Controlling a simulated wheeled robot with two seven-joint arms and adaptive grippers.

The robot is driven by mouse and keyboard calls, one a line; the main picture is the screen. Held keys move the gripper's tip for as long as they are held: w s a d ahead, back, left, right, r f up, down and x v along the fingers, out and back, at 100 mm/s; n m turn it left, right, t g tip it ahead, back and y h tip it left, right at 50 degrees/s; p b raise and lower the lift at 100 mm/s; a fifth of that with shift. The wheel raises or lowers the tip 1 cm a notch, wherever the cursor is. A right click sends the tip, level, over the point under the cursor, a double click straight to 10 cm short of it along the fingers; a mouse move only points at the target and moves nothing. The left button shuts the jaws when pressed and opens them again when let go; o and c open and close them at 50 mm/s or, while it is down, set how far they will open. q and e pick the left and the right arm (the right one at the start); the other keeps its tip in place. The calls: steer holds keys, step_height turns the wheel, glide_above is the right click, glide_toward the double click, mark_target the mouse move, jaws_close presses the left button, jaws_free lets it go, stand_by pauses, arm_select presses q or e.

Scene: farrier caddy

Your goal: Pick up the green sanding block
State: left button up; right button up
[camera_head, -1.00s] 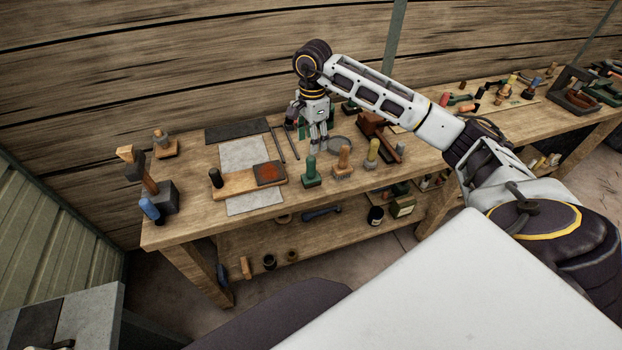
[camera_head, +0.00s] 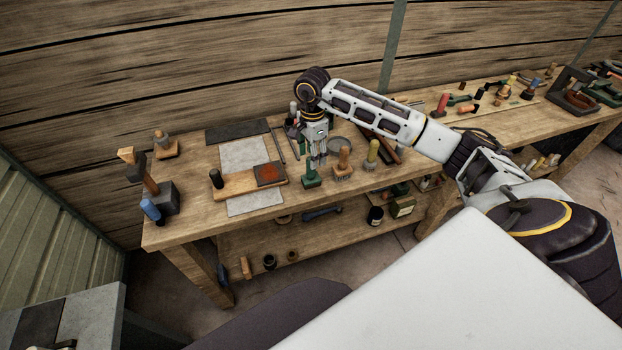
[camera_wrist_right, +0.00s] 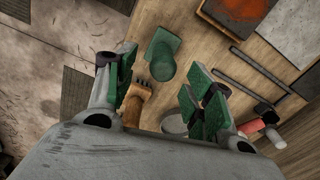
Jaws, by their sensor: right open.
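The green sanding block (camera_head: 311,178), with an upright rounded knob, stands near the front edge of the workbench. In the right wrist view the green block (camera_wrist_right: 165,42) lies beyond and between the fingers, its round knob facing the camera. My right gripper (camera_head: 317,160) points down just above and behind the block in the head view, partly overlapping its knob. In the wrist view my right gripper (camera_wrist_right: 160,82) has its green-padded fingers spread, with nothing held between them. My left gripper is not in view.
A brush with a tan handle (camera_head: 343,160) stands close to the right of the block, with a yellow-handled tool (camera_head: 371,155) beyond it. A wooden board (camera_head: 235,184) with a rust-coloured pad lies to the left. Two dark rods (camera_head: 278,145) lie behind.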

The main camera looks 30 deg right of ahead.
mark_target(311, 171)
steer(key=shift+f, duration=1.4)
steer(key=shift+f, duration=0.1)
steer(key=shift+w+a+f+p, duration=0.15)
steer(key=shift+f+p, duration=0.6)
steer(key=shift+f, duration=1.75)
steer(key=shift+c, duration=0.3)
jaws_close()
